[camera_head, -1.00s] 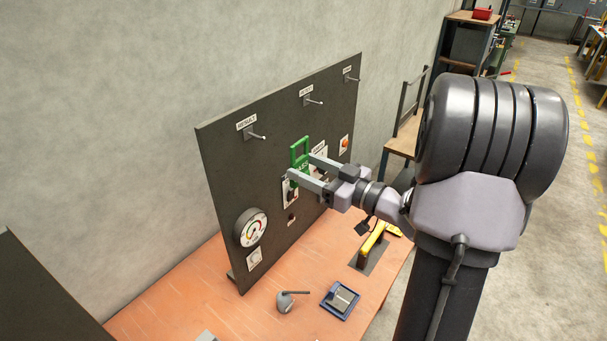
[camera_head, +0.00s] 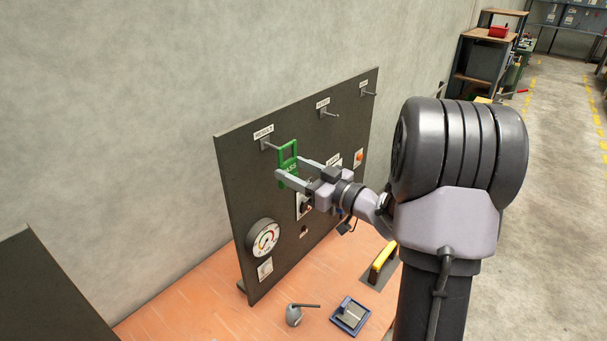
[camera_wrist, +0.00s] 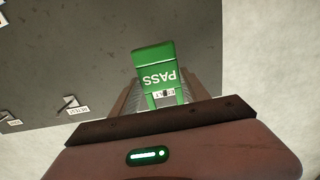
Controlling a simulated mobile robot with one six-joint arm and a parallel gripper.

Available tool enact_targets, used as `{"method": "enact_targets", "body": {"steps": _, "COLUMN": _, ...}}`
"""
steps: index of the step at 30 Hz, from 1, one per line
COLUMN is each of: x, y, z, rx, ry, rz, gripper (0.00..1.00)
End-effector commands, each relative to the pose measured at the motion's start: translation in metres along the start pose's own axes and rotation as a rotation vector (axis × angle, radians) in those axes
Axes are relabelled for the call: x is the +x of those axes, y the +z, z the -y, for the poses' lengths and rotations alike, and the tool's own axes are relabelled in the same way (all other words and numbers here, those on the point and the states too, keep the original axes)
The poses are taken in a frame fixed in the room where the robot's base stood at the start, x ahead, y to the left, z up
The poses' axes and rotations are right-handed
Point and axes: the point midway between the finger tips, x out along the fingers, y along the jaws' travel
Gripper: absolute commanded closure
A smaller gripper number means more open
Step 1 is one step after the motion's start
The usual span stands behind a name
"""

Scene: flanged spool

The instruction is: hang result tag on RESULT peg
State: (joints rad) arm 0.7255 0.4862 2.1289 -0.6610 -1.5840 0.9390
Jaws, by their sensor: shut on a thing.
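The green PASS tag (camera_head: 290,168) is upright in my gripper (camera_head: 291,170), its open loop at the top. My gripper is shut on the tag's body, one finger on each side. The RESULT peg (camera_head: 268,145) sticks out of the dark panel under its white label (camera_head: 263,131), just left of the loop in the head view. In the wrist view the tag (camera_wrist: 157,62) appears upside down, and part of the RESULT label (camera_wrist: 163,93) shows through its loop. I cannot tell whether the peg's tip is inside the loop.
The dark panel (camera_head: 240,200) carries two more labelled pegs, one in the middle (camera_head: 328,113) and one at the far right (camera_head: 367,92). A gauge (camera_head: 263,238) and switches sit lower. A yellow-handled item (camera_head: 384,256) and a blue tray (camera_head: 350,316) are on the orange bench (camera_head: 190,300).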

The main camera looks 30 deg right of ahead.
Motion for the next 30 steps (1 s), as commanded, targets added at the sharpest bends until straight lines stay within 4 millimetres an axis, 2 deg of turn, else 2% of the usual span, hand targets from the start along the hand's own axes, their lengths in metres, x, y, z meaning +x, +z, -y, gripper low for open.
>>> {"method": "enact_targets", "body": {"steps": 11, "x": 0.032, "y": 0.001, "z": 0.001, "rx": 0.0, "ry": -0.001, "rz": 0.0, "gripper": 0.85}}
{"method": "enact_targets", "body": {"steps": 15, "x": 0.04, "y": 0.008, "z": 0.001, "rx": 0.0, "ry": -0.001, "rz": -0.001, "gripper": 0.85}}
{"method": "enact_targets", "body": {"steps": 30, "x": 0.045, "y": 0.009, "z": 0.0, "rx": 0.0, "ry": 0.0, "rz": 0.0, "gripper": 0.85}}
